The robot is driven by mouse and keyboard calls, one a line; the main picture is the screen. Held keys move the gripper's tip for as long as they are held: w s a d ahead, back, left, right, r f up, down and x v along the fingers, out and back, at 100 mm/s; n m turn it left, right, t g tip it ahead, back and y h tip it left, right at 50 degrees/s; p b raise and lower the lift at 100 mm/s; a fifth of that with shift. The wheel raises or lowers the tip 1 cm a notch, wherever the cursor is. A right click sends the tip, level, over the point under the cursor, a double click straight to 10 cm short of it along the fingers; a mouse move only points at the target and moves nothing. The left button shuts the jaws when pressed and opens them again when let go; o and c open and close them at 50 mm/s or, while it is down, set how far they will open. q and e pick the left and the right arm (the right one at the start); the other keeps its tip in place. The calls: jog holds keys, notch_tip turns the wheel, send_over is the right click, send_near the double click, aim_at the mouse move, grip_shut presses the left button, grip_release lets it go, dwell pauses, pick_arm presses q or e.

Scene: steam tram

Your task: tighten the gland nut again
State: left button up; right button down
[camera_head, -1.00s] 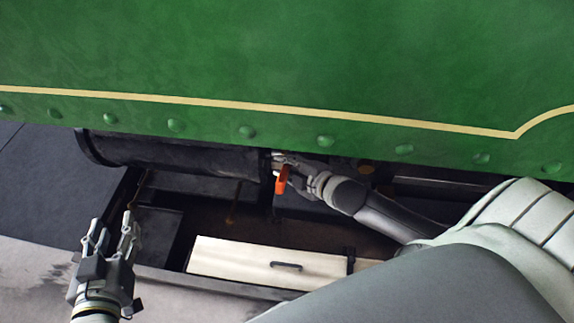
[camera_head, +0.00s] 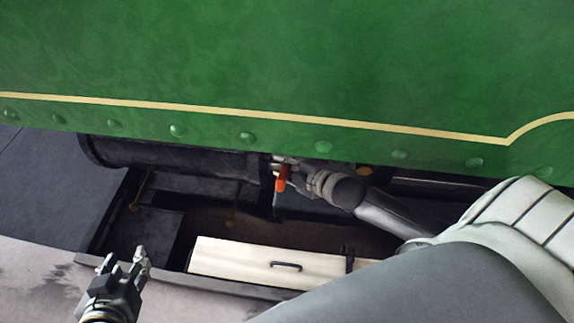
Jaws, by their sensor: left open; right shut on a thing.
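My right gripper (camera_head: 286,168) is under the green panel's lower edge, at the right end of a black cylinder (camera_head: 180,153). It is shut on a small orange piece (camera_head: 282,182), which hangs down at its fingertips; I cannot tell whether this is a tool handle or a lever. The gland nut cannot be made out; the panel edge and the gripper cover that spot. My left gripper (camera_head: 125,262) is open and empty at the lower left, fingers pointing up, apart from the cylinder.
The green riveted panel (camera_head: 300,70) overhangs the work spot. Below is a dark recess with a cream box (camera_head: 235,258) bearing a black handle (camera_head: 286,266). A pale ledge (camera_head: 40,270) runs along the lower left. My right arm fills the lower right.

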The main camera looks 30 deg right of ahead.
jog(key=shift+w+d+r+p, duration=0.15)
jog(key=shift+w+r+p, duration=0.1)
jog(key=shift+r+p, duration=0.25)
pick_arm(q)
jog(key=s+a+f+g+y+p, duration=0.1)
jog(key=s+a+f+g, duration=0.2)
jog(key=s, duration=0.6)
jog(key=shift+f+g, duration=0.95)
jog(key=shift+g, duration=0.25)
pick_arm(e)
jog(key=shift+w+d, duration=0.15)
pick_arm(q)
jog(key=shift+s+a, duration=0.1)
jog(key=shift+s, duration=0.05)
pick_arm(e)
jog(key=shift+r, duration=0.1)
